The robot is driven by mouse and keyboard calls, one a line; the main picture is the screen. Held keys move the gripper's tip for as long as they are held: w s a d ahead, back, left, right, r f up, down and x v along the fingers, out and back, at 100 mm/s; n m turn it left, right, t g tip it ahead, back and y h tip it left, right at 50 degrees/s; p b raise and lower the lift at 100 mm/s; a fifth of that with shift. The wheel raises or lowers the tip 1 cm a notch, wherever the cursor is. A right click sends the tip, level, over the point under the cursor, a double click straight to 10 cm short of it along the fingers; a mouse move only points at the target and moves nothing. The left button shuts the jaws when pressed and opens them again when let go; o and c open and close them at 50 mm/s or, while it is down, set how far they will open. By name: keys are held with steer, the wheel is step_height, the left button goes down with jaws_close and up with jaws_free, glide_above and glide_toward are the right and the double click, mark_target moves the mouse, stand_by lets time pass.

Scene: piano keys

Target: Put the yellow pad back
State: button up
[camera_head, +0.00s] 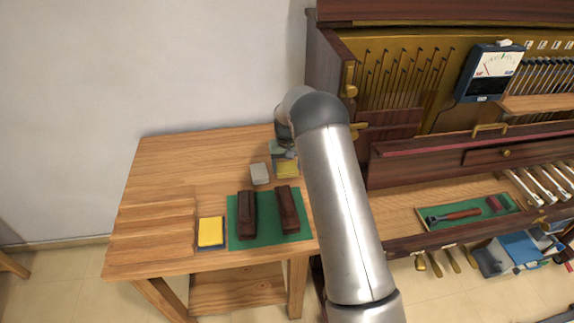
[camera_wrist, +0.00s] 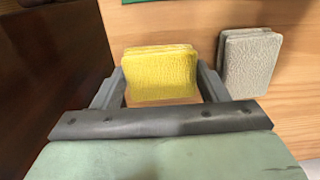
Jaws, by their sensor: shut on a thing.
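A yellow pad (camera_wrist: 160,75) with a rough, layered look is between the two fingers of my gripper (camera_wrist: 163,88) in the wrist view. The fingers are shut on its sides. In the head view, this yellow pad (camera_head: 288,170) shows at the table's back right, below my gripper (camera_head: 286,158). I cannot tell whether it touches the table.
A grey pad (camera_head: 259,174) is close beside the held pad; it also shows in the wrist view (camera_wrist: 250,62). Two dark brown blocks (camera_head: 247,214) lie on a green mat (camera_head: 266,234). The wooden table (camera_head: 175,165) is clear at back left. An open piano (camera_head: 400,140) stands at right.

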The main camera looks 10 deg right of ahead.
mark_target(287, 167)
steer(key=o, duration=1.2)
steer(key=shift+f, duration=0.15)
steer(key=shift+r, duration=0.6)
step_height(287, 167, up, 11)
steer(key=b, duration=0.1)
steer(key=s+r, duration=0.6)
steer(key=s, duration=0.2)
steer(key=shift+n, duration=0.3)
steer(key=s, duration=3.4)
steer(key=shift+a+r, duration=0.4)
